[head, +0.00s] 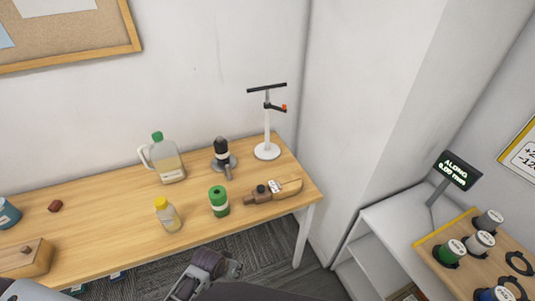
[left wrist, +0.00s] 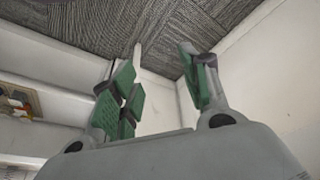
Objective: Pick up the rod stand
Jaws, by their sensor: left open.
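The rod stand (head: 267,130) stands upright at the table's back right corner. It has a round white base, a white rod, a black crossbar on top and a dark side clamp with an orange tip. My left gripper (head: 207,276) is at the bottom of the head view, in front of the table's front edge and well apart from the stand. In the left wrist view my left gripper (left wrist: 160,88) is open, its green-padded fingers spread with nothing between them. The stand does not show there. My right gripper is not in view.
On the wooden table (head: 105,207), a jug (head: 168,164), a dark device (head: 222,153), a green-topped jar (head: 219,203), a yellow-capped bottle (head: 167,216) and a wooden tool (head: 275,191) stand before or left of the stand. Walls rise behind and right. A shelf (head: 385,230) is at right.

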